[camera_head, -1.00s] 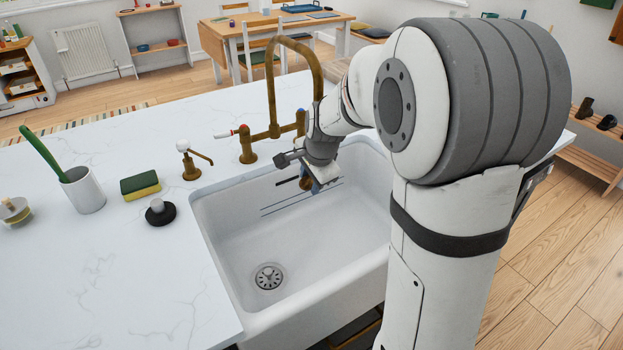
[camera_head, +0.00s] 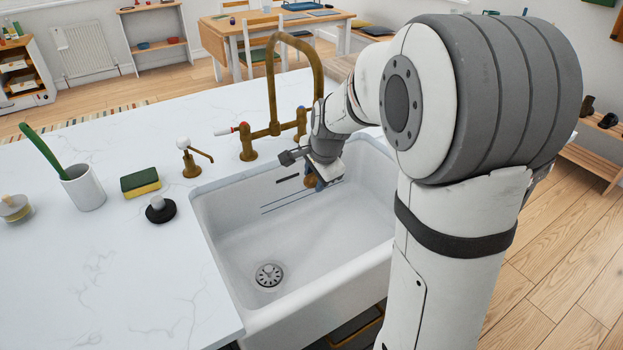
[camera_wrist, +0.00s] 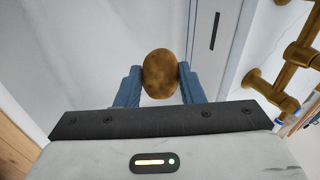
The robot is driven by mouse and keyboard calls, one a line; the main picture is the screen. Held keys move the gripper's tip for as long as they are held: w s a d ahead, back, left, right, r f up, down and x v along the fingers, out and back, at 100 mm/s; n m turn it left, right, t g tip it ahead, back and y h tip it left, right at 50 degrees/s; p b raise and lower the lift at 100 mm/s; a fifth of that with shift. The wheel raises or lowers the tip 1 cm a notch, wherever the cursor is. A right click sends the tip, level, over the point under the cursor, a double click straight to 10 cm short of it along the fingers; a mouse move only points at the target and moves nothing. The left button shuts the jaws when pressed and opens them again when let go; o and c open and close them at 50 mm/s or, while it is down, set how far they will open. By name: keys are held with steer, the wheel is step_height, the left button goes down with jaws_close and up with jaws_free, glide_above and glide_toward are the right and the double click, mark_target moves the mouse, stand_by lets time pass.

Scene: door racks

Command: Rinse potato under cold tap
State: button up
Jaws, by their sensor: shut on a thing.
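A brown potato (camera_wrist: 160,74) is pinched between the two blue fingers of my gripper (camera_wrist: 159,72) in the wrist view. In the head view my gripper (camera_head: 318,181) is over the back right part of the white sink (camera_head: 240,232), and a small brown part of the potato (camera_head: 308,182) shows beside it. The brass tap (camera_head: 271,90) arches at the sink's back edge, its spout end hidden behind my arm. I see no running water.
The sink drain (camera_head: 269,275) is clear. The front counter is bare.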

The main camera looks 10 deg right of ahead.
steer(key=shift+w+a, duration=0.2)
steer(key=shift+a, duration=0.25)
steer(key=shift+d, duration=0.1)
steer(key=shift+s+d, duration=0.25)
steer(key=shift+d, duration=0.2)
steer(key=s+a, duration=0.3)
steer(key=s, duration=0.4)
steer(key=shift+s, duration=0.2)
stand_by(0.4)
steer(key=shift+a, duration=0.1)
stand_by(1.0)
